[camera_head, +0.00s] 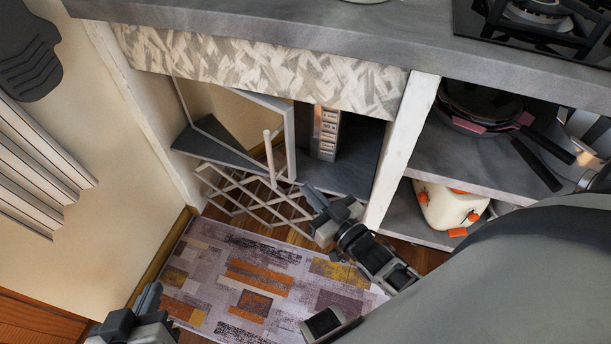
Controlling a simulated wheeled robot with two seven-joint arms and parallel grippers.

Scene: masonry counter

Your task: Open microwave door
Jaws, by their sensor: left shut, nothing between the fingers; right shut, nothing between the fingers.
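The microwave sits in the left bay under the counter. Its upright control panel (327,133) shows a column of buttons. A pale-framed door (287,135) with a see-through window is left of the panel and appears to stand at an angle out from the body. A pale upright handle (267,150) shows at its front. My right gripper (318,212) is shut and empty, just below and right of the door and handle, apart from the handle as far as I can see. My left gripper (152,300) is shut and empty at the bottom left, well away from the microwave.
A pale lattice rack (240,190) is low in front of the microwave, close to my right gripper. A white post (402,150) divides the bays. Pans (485,105) and a white toaster-like appliance (447,207) sit on the right shelves. A patterned rug (255,280) covers the floor.

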